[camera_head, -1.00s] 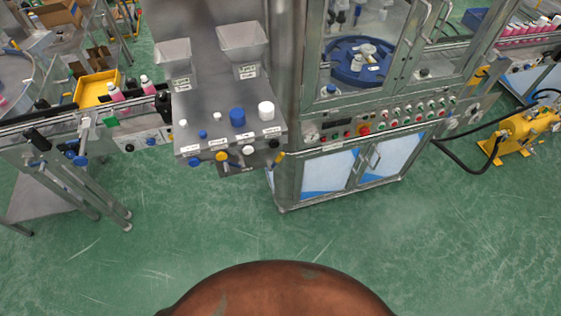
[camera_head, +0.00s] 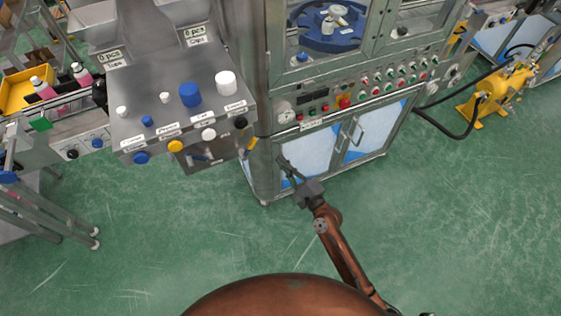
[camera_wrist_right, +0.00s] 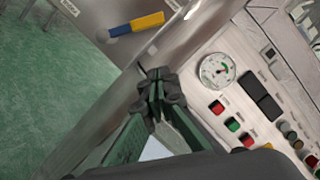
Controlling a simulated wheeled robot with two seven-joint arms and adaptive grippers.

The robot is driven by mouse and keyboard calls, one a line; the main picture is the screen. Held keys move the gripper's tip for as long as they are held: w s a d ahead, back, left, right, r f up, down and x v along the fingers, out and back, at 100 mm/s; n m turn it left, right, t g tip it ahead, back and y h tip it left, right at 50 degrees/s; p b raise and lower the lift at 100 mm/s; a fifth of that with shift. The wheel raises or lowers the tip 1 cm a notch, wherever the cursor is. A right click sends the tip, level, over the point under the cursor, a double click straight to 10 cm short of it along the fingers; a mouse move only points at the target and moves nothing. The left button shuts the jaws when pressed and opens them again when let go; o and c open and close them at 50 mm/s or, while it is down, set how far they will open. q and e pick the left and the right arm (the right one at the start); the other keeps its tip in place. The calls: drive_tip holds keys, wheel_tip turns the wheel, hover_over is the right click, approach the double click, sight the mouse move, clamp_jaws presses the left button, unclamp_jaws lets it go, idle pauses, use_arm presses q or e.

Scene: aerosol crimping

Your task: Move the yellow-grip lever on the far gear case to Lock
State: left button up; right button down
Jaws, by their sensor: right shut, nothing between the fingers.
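A small yellow grip (camera_head: 251,144) shows at the right end of the grey case under the knob panel, beside the cabinet's corner post. In the right wrist view a yellow grip (camera_wrist_right: 147,21) shows at upper left, with a blue part at its left end. My right gripper (camera_head: 284,163) is shut and empty, in front of the cabinet, to the right of and lower than the yellow grip and apart from it. Its fingertips (camera_wrist_right: 156,76) also show in the wrist view. The Lock marking cannot be read. My left gripper is not in view.
The knob panel (camera_head: 160,123) carries blue, white and yellow knobs. The cabinet has a gauge (camera_head: 285,116) and a row of buttons. A yellow pump (camera_head: 497,92) with a black hose stands at the right. The green floor in front is clear.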

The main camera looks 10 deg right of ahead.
sight(248, 146)
drive_tip(key=w+a+r, duration=0.2)
drive_tip(key=w+a, duration=0.3)
drive_tip(key=a, duration=0.2)
drive_tip(key=shift+w+r, duration=0.2)
drive_tip(key=shift+r, duration=0.2)
